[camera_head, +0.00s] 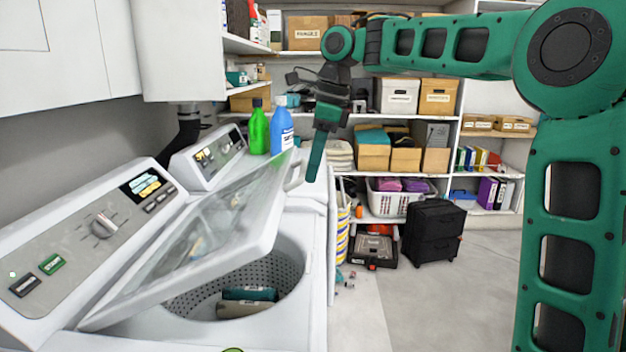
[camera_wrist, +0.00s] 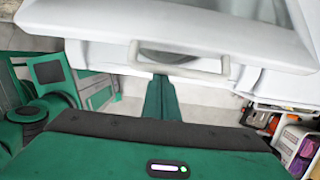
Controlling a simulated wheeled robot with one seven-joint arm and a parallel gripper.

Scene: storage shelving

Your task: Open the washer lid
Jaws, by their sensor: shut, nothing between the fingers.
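The washer lid (camera_head: 205,238), a white frame with a clear pane, is tilted partly up over the front washer (camera_head: 305,300). The metal drum (camera_head: 185,300) shows beneath it, with teal and tan folded items inside. A pale bar handle (camera_head: 294,178) is on the lid's right edge. My gripper (camera_head: 315,178) is shut and empty, pointing down just right of the handle. In the wrist view, the closed fingers (camera_wrist: 161,84) reach up to the lid handle (camera_wrist: 180,70), below the lid's underside (camera_wrist: 170,28). Whether they touch it is unclear.
A second machine (camera_head: 208,155) stands behind, with a green bottle (camera_head: 258,130) and a blue bottle (camera_head: 281,130) on it. A wall cabinet (camera_head: 178,50) hangs above. Loaded shelves, a laundry basket (camera_head: 402,202) and a black suitcase (camera_head: 433,233) are at the back. Floor on the right is clear.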

